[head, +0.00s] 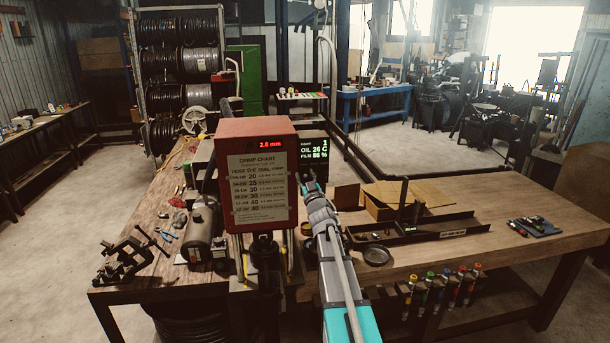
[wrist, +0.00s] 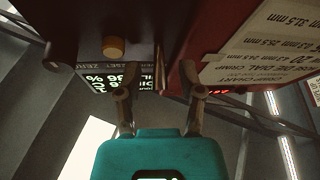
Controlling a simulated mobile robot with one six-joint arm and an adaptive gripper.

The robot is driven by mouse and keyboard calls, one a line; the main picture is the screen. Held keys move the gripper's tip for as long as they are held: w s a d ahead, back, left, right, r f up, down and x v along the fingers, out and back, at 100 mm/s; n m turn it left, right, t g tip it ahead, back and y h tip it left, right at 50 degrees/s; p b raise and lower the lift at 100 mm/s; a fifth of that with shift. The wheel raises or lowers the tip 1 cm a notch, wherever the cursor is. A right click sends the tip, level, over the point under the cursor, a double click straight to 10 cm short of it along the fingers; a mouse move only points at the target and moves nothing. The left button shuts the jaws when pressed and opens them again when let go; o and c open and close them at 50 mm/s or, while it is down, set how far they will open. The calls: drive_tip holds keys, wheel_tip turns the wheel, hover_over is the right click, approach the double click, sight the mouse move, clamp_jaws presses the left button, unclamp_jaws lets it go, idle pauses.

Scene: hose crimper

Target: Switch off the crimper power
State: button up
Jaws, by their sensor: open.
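The crimper (head: 262,136) stands on the bench with a red front box, a lit red "2.6 mm" readout and a crimp chart. Beside it on the right is a dark control box with a lit display (head: 314,151). My gripper (head: 309,180) is in front of that display's lower edge. In the wrist view my gripper (wrist: 154,82) is open and empty, its fingers spread near the display (wrist: 110,78) and the red box (wrist: 222,45). An orange-yellow round knob (wrist: 113,46) sits on the control box beyond the left finger. I cannot tell which control is the power switch.
The wooden bench (head: 500,215) has a black channel, cardboard boxes (head: 385,207) and small tools on the right. A vise (head: 125,260) and a dark cylinder (head: 203,238) are on the left. Hose reels (head: 182,60) stand behind. The bench's right part has clear room.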

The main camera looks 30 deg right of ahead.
clamp_jaws()
idle(0.3)
